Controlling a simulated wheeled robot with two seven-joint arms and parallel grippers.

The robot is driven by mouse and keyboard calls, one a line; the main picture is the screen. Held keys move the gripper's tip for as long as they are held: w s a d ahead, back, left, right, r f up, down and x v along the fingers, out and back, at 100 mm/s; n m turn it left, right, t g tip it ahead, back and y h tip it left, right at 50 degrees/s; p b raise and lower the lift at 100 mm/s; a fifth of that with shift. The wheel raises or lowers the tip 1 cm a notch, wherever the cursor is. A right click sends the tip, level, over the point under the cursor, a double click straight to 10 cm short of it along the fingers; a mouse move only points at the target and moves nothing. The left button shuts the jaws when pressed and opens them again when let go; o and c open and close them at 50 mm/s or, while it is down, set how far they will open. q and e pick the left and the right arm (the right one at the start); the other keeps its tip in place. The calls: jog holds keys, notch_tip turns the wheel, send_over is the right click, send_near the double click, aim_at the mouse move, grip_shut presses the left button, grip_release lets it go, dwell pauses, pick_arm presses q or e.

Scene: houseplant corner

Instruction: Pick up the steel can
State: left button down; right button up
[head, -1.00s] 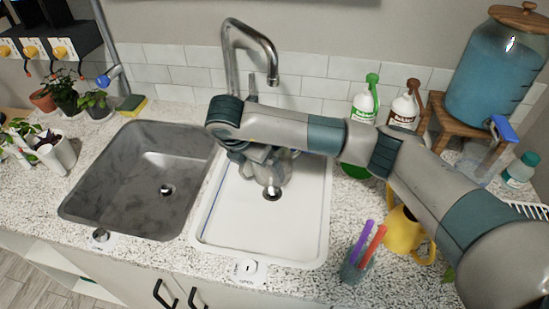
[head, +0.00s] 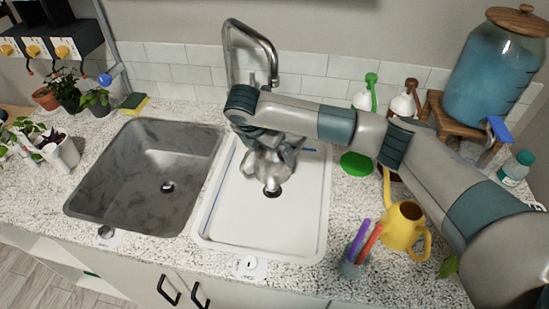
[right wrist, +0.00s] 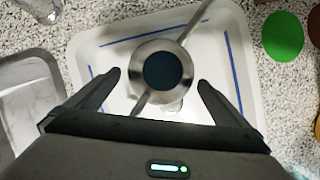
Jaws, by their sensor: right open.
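The steel can (head: 267,172), a shiny metal watering can, stands in the white sink basin (head: 255,232) near the drain. In the right wrist view the can (right wrist: 163,50) is seen from above, with its dark round opening and a thin spout and handle sticking out on opposite sides. My right gripper (right wrist: 160,80) is open, with one finger to each side of the can and visible gaps between. In the head view my right gripper (head: 270,148) is above the can and hides its upper part. My left gripper is not in view.
The faucet (head: 247,50) rises behind the basin. A grey sink (head: 145,180) lies to the left. A yellow watering can (head: 402,228) and a cup with colored pens (head: 354,262) stand on the counter at the right. A green disc (head: 358,164) lies beside the basin.

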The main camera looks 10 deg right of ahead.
jog(key=shift+w+d+f, duration=0.1)
jog(key=shift+f, duration=0.2)
jog(key=p+x, duration=0.1)
jog(key=x, duration=0.2)
jog(key=shift+w+d+f+p, duration=0.15)
jog(key=shift+f+p, duration=0.15)
jog(key=shift+f, duration=0.15)
jog(key=c, duration=1.8)
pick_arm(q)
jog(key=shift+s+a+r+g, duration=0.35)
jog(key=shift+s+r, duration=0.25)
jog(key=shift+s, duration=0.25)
pick_arm(e)
jog(key=shift+w+r, duration=0.1)
jog(key=shift+c, duration=0.2)
